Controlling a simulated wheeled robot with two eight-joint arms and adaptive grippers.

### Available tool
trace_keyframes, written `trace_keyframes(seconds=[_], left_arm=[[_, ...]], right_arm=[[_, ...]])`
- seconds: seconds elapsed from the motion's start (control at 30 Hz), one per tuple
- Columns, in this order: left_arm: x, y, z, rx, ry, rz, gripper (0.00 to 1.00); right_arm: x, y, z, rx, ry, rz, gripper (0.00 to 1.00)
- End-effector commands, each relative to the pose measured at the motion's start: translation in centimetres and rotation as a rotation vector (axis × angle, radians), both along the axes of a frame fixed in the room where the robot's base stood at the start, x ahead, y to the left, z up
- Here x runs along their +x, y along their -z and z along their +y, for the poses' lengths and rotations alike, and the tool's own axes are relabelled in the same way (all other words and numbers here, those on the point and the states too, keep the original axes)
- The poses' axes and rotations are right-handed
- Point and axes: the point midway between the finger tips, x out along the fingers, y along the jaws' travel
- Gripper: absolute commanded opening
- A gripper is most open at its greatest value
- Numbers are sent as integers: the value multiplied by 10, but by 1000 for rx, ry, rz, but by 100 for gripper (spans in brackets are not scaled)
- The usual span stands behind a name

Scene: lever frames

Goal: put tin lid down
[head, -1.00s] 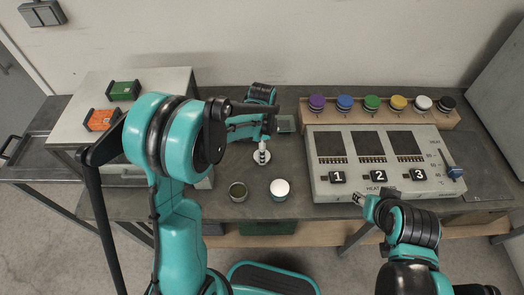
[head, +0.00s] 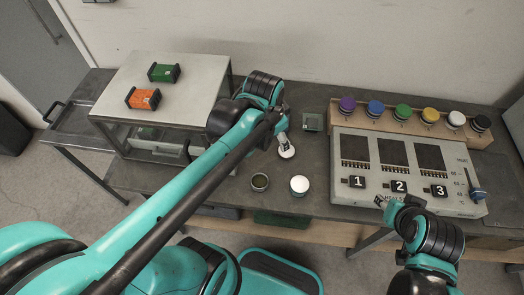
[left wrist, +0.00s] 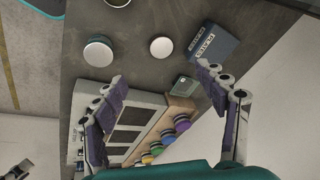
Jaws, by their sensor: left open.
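A pale round tin lid (head: 287,153) lies flat on the dark bench in the head view, just below my left gripper (head: 282,137). In the left wrist view, the lid (left wrist: 161,47) is clear of the fingers, beyond and between the tips. My left gripper (left wrist: 160,80) is open and empty there. An open tin (head: 260,182) with a dark inside stands in front of the lid. A white-topped tin (head: 299,185) stands to its right and also shows in the left wrist view (left wrist: 98,52). My right gripper (head: 385,203) is by the heater's front edge; its jaws are too small to read.
The heater (head: 365,199) with three numbered plates stands at right, with a wooden rack (head: 465,131) of several coloured-topped jars behind it. A small green box (head: 313,122) sits behind the lid. A dark blue box (left wrist: 213,45) shows in the wrist view. A raised shelf (head: 190,70) stands at left.

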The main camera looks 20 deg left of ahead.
Motion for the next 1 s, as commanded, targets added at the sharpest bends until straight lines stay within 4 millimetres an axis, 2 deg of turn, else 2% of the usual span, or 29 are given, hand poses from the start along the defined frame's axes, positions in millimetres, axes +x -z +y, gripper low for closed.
trace_keyframes(seconds=[0.03,0.1,0.2,0.33,0.5,1.0], left_arm=[[-18,-3,2,-30,-81,-42,72],[-36,-5,5,-80,-202,-104,72],[-57,-4,7,-152,-348,-179,72],[-74,0,9,-228,-477,-245,72],[-81,3,10,-272,-544,-280,72],[-81,3,10,-274,-547,-280,72]], right_arm=[[0,0,0,0,0,0,40],[0,0,0,0,0,0,40],[0,0,0,0,0,0,40],[0,0,0,0,0,0,40],[0,0,0,0,0,0,40],[0,0,0,0,0,0,40]])
